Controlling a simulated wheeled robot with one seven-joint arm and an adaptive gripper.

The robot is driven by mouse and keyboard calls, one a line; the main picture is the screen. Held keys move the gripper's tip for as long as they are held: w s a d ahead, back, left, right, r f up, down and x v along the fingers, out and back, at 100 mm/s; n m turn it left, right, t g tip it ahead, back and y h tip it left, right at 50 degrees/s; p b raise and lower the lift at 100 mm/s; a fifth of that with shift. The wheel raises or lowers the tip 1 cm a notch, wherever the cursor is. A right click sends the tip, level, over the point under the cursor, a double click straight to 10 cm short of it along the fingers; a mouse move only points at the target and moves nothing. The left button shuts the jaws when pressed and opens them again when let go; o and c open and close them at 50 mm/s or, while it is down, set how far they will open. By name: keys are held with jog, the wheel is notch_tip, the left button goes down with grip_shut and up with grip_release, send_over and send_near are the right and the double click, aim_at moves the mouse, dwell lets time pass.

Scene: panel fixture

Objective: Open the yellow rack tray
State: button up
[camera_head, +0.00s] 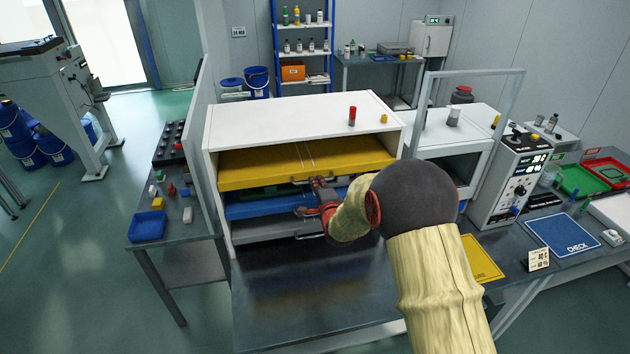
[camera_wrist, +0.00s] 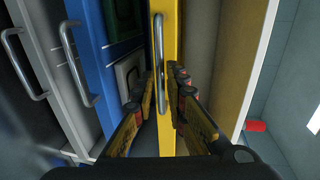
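The yellow rack tray (camera_head: 305,172) is the uppermost tray in the white rack (camera_head: 285,118). In the wrist view, its narrow yellow front (camera_wrist: 172,40) runs up and down the picture, with a metal bar handle (camera_wrist: 160,40) on it. My gripper (camera_head: 312,197) is at the rack's front, close to this handle. In the wrist view, my gripper's fingers (camera_wrist: 164,88) stand apart, one on each side of the yellow front and the handle's near end. I see no firm contact. I cannot tell how far the tray is out.
Below it are a blue tray (camera_head: 255,207) and a grey tray (camera_head: 262,230), each with a handle. Part of something green shows between yellow and blue. A dark worktop (camera_head: 290,290) lies clear before the rack.

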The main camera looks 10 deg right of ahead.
jog(key=shift+x, duration=1.5)
jog(key=shift+c, duration=0.3)
grip_shut()
jog(key=shift+f, duration=0.1)
